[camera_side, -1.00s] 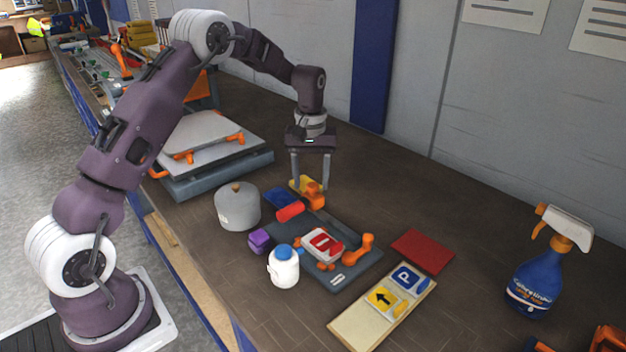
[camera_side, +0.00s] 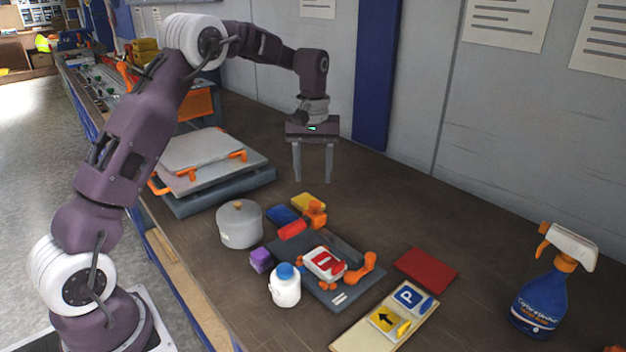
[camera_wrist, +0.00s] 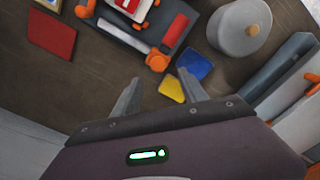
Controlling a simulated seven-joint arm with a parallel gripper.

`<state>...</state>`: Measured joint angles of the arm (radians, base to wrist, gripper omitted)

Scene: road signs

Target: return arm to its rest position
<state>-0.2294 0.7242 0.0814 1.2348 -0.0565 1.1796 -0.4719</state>
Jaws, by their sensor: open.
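My gripper (camera_side: 312,178) hangs above the table behind the yellow block, its two fingers apart with nothing between them. In the wrist view the open fingers (camera_wrist: 160,90) point toward the table, with a yellow block (camera_wrist: 172,89) and a blue block (camera_wrist: 194,64) beyond them. In the side view the yellow block (camera_side: 308,202) and blue block (camera_side: 281,215) lie on the table below my gripper. The red and white sign (camera_side: 324,264) sits on a dark fixture (camera_side: 352,293). A board (camera_side: 368,336) carries a blue P sign (camera_side: 408,296) and a yellow arrow sign (camera_side: 385,319).
A grey lidded pot (camera_side: 239,226), a purple block (camera_side: 261,260) and a white bottle (camera_side: 285,289) stand near the fixture. A red plate (camera_side: 427,270) lies right of it. A spray bottle (camera_side: 545,290) stands far right. A press (camera_side: 205,160) sits at left. The wall is behind.

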